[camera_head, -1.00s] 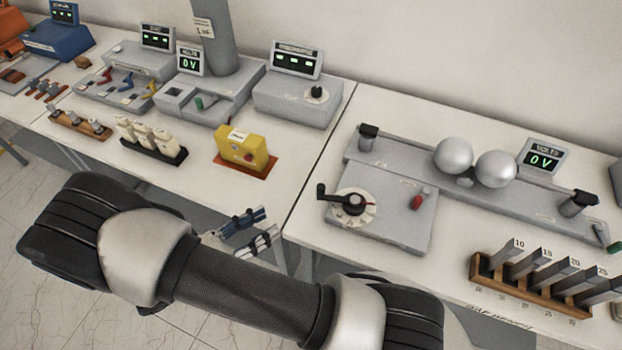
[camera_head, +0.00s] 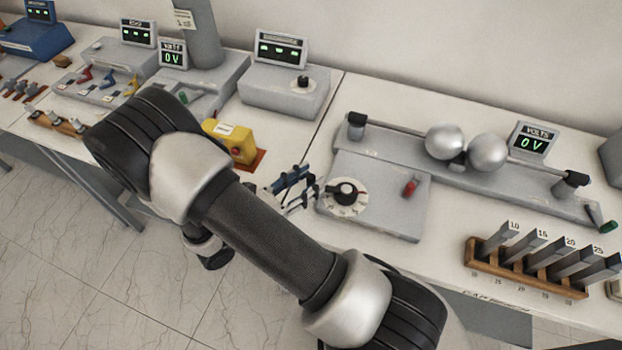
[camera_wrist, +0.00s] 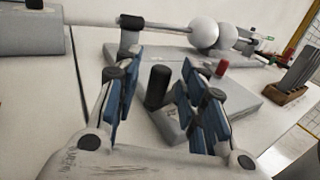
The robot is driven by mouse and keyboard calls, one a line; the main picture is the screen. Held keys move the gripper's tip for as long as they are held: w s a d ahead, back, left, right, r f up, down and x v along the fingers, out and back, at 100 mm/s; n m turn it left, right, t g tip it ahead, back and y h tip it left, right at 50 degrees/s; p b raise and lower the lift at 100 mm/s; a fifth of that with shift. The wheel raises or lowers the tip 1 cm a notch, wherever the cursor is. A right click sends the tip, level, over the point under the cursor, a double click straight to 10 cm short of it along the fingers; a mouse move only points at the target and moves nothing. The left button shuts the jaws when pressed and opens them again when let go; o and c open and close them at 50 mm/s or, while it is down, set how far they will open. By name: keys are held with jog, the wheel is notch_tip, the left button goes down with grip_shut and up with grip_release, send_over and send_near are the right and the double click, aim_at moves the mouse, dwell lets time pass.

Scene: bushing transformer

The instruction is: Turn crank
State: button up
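The crank is on a grey box (camera_head: 395,210), with a black hub (camera_head: 346,188) on a white round dial (camera_head: 344,207). My gripper (camera_head: 306,187) is at the box's left edge, beside the dial, and hides the crank's outer handle in the head view. In the wrist view, the upright black crank handle (camera_wrist: 158,87) appears between the two blue-padded fingers of my gripper (camera_wrist: 160,72). The fingers are apart, with visible gaps on both sides of the handle. I cannot tell how deep the handle sits between them.
A red knob (camera_head: 409,187) stands on the same box. Behind are two silver spheres (camera_head: 466,147) on a rail and a display (camera_head: 533,142) reading 0 V. A wooden rack (camera_head: 525,268) is at right. A yellow device (camera_head: 232,141) is left of my gripper.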

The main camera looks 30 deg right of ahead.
jog(key=shift+w+d, duration=0.1)
jog(key=shift+d, duration=0.6)
jog(key=shift+c, duration=0.5)
grip_shut()
